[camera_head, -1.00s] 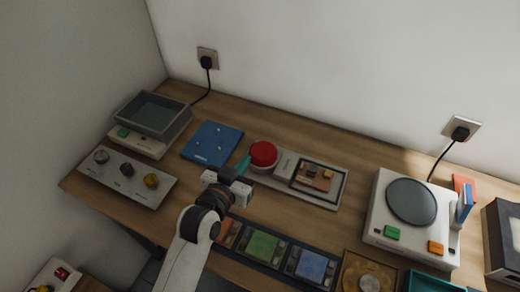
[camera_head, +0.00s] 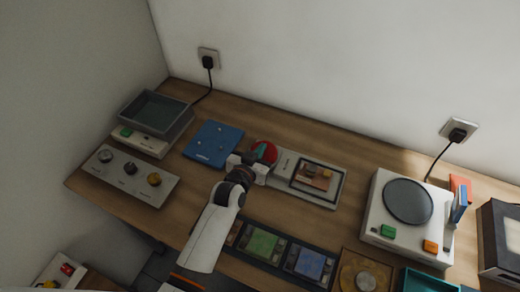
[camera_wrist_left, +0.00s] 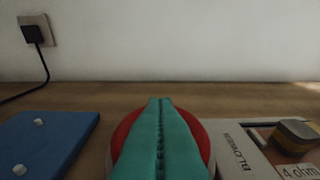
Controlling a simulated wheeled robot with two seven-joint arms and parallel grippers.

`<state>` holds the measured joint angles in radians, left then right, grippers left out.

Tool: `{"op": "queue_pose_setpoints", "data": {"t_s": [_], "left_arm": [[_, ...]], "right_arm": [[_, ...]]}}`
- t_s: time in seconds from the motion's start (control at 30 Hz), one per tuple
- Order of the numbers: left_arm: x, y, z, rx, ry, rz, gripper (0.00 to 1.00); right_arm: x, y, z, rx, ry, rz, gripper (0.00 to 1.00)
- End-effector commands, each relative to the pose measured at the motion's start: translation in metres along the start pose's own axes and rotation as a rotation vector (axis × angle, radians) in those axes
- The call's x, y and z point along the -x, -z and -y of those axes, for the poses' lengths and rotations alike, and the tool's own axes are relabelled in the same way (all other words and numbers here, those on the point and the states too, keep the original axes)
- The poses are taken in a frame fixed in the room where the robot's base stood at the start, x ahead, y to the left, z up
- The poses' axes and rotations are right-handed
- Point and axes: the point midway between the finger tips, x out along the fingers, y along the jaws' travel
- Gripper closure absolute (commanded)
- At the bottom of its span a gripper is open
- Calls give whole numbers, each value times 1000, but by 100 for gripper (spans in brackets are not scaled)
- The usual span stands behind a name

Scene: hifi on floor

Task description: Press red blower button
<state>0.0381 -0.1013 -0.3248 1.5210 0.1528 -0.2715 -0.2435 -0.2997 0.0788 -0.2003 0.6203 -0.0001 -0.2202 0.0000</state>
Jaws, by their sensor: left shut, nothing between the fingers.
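The red blower button (camera_head: 270,152) is a round red dome at the left end of a grey blower unit (camera_head: 333,194) on the wooden table. My left gripper (camera_head: 260,151) has teal fingers, shut and empty, and is over the button, covering its left part in the head view. In the left wrist view the shut fingers (camera_wrist_left: 160,140) lie across the middle of the red button (camera_wrist_left: 124,131), with red showing on both sides. I cannot tell whether the fingers touch it or whether it is pushed down. My right gripper is not in view.
A blue board (camera_head: 212,144) lies left of the button. A panel with several knobs (camera_head: 125,177) and a scale with a grey tray (camera_head: 154,113) are at the left. A white device with a round plate (camera_head: 408,201) is at the right. The wall (camera_head: 330,60) rises behind.

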Motion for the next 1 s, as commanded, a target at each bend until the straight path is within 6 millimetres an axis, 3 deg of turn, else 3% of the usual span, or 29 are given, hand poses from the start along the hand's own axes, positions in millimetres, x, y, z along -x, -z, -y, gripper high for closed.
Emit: {"op": "queue_pose_setpoints", "data": {"t_s": [0.4, 0.6, 1.0], "left_arm": [[-1, 5, 0, -1, 0, 0, 100], [-6, 26, 0, -2, 0, -2, 100], [-5, 21, -1, -1, 0, -4, 100]], "right_arm": [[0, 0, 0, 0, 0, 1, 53], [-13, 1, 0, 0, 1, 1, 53], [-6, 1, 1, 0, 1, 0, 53]]}}
